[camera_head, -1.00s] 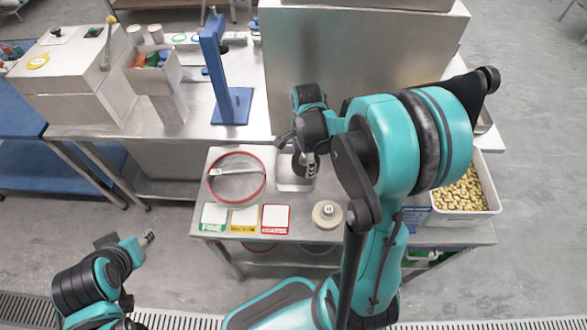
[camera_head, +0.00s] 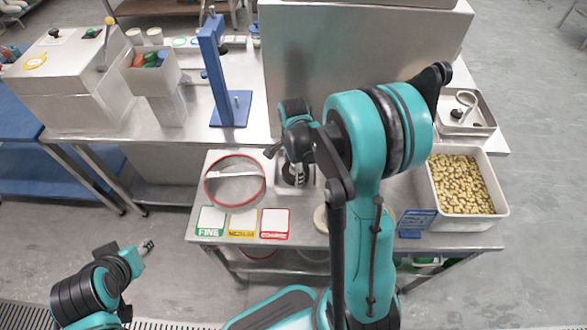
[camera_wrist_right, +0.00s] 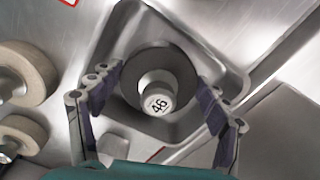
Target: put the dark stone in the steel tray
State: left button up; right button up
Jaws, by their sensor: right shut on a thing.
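The dark stone (camera_wrist_right: 181,72) is a dark disc with a pale hub marked 46. In the right wrist view it lies between the fingers of my right gripper (camera_wrist_right: 157,104), which is shut on it. The steel tray (camera_wrist_right: 215,42) is a shallow square tray around and beneath the stone. In the head view the right gripper (camera_head: 297,176) is over this tray (camera_head: 309,187), and the arm hides part of it. I cannot tell whether the stone touches the tray floor. My left gripper (camera_head: 148,246) is at the lower left, away from the table; its jaws are too small to read.
A red-rimmed round sieve (camera_head: 236,200) is left of the tray. FINE, MEDIUM and COARSE cards lie in front. Pale stones (camera_wrist_right: 22,76) sit beside the tray. A bin of beans (camera_head: 428,196) and another metal tray (camera_head: 487,119) stand at the right. A blue stand (camera_head: 213,70) is behind.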

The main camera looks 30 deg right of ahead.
jog(key=o, duration=1.7)
jog(key=shift+f, duration=0.1)
jog(key=shift+r+p, duration=0.3)
jog(key=shift+r, duration=0.15)
notch_tip(320, 180, up, 11)
jog(key=p, duration=0.4)
jog(key=shift+r, duration=0.2)
jog(key=s+a+r+n+t, duration=0.7)
jog(key=s+a+n, duration=0.3)
jog(key=n, duration=1)
jog(key=shift+s+r, duration=0.3)
jog(key=shift+s, duration=0.3)
